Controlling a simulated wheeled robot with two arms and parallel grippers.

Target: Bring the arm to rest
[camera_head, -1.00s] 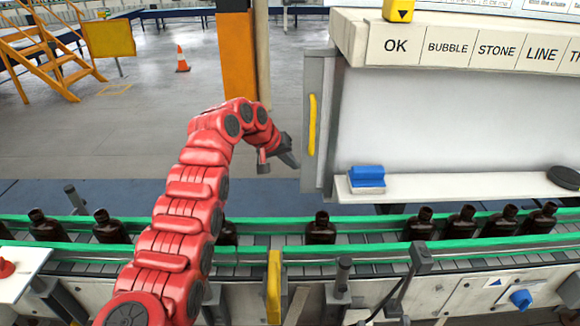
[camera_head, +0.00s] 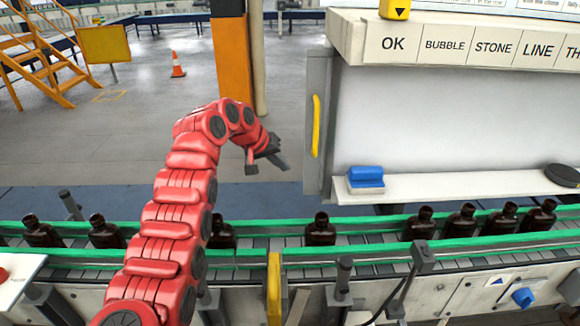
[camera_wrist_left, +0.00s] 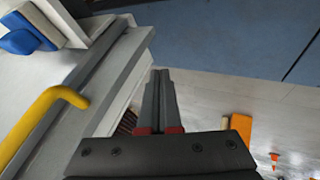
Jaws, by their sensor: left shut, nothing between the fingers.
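My left arm is red and reaches up from the bottom left of the head view, bending over to the right at its top. My left gripper (camera_head: 277,160) hangs beyond the conveyor, left of the white inspection booth. In the left wrist view its fingers (camera_wrist_left: 161,78) lie together with nothing between them. They are apart from the booth's grey edge and its yellow handle (camera_wrist_left: 38,122). My right gripper is in neither view.
Several amber bottles (camera_head: 320,230) stand on the conveyor with green rails (camera_head: 375,229). A booth (camera_head: 440,120) with a yellow handle (camera_head: 315,126) stands close right of the gripper. A blue block (camera_head: 366,176) and black disc (camera_head: 562,175) sit on its ledge. Open floor (camera_head: 110,140) lies left.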

